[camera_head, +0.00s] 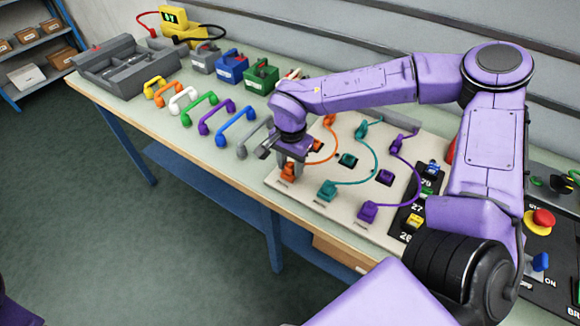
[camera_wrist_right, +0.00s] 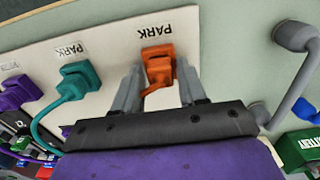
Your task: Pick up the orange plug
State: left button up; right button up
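The orange plug (camera_head: 288,173) sits at the front left of the pale board (camera_head: 335,213), at its parking spot. In the right wrist view the orange plug (camera_wrist_right: 158,62) lies between the fingers, beside a PARK label. My right gripper (camera_head: 289,158) is right above the plug, pointing down. In the wrist view its two fingers (camera_wrist_right: 159,88) are apart, one on each side of the plug, with narrow gaps showing. An orange cable runs from the plug, partly hidden by the gripper. My left gripper does not show.
A teal plug (camera_head: 327,190) and a purple plug (camera_head: 368,211) stand to the right on the board, with cables. A grey handle (camera_head: 255,139) and several coloured handles lie to the left. A switch panel with a red button (camera_head: 543,218) is at the right.

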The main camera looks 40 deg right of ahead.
grip_shut()
jog(key=shift+r, duration=0.3)
notch_tip(320, 180, up, 2)
jog(key=shift+w+r, duration=0.1)
jog(key=shift+r, duration=0.05)
jog(key=s+d+r, duration=0.1)
jog(key=s+r, duration=0.8)
jog(key=s, duration=0.5)
jog(key=shift+r+b, duration=0.25)
jog(key=shift+b, duration=0.2)
